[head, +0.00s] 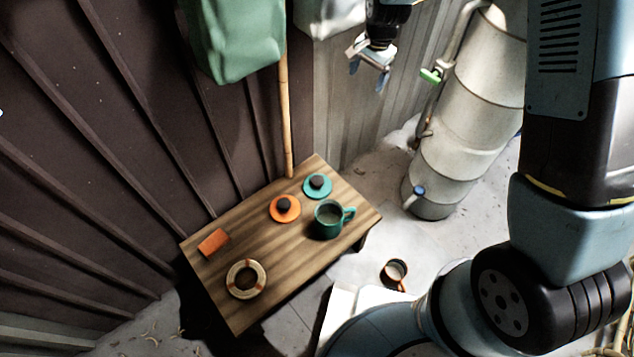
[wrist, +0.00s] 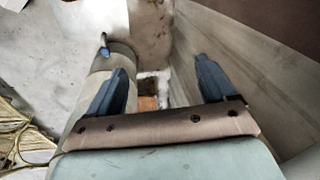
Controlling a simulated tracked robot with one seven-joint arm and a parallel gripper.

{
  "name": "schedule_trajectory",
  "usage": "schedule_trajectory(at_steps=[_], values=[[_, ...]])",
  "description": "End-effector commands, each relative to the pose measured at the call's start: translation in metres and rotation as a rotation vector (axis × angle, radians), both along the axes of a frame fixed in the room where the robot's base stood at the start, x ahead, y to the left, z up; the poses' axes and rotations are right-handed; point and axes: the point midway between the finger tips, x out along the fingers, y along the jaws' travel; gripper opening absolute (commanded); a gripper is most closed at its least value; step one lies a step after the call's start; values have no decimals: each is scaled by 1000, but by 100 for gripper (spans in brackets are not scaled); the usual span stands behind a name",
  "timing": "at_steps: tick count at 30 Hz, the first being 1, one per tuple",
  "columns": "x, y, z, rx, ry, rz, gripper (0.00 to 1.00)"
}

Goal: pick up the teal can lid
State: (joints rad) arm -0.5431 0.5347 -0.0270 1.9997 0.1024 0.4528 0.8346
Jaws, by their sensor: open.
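The teal can lid (head: 317,187) is a flat disc with a dark round knob, lying on the wooden table (head: 215,285) near its far end. An orange lid (head: 284,208) of the same shape lies just left of it, and a teal mug (head: 329,218) stands just in front of it. My gripper (head: 369,76) is open and empty, high above and beyond the table, to the right of the lid. In the wrist view, its two blue fingers (wrist: 158,88) are spread apart with nothing between them. I cannot make out the teal lid in the wrist view.
An orange block (head: 213,242) and a ring-shaped tan item (head: 246,279) lie on the table's left part. A pale metal tank (head: 458,140) with pipes stands right of the table. A dark ribbed wall (head: 130,150) runs along its left. An orange-rimmed cup (head: 394,272) stands lower right.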

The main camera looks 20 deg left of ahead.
Motion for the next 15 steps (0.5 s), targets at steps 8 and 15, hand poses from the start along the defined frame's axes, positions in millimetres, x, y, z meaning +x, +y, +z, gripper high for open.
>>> schedule_trajectory(at_steps=[8, 15], values=[[-10, 52, -100, -23, 57, -56, 84], [-29, 84, -178, -45, 88, -101, 84]])
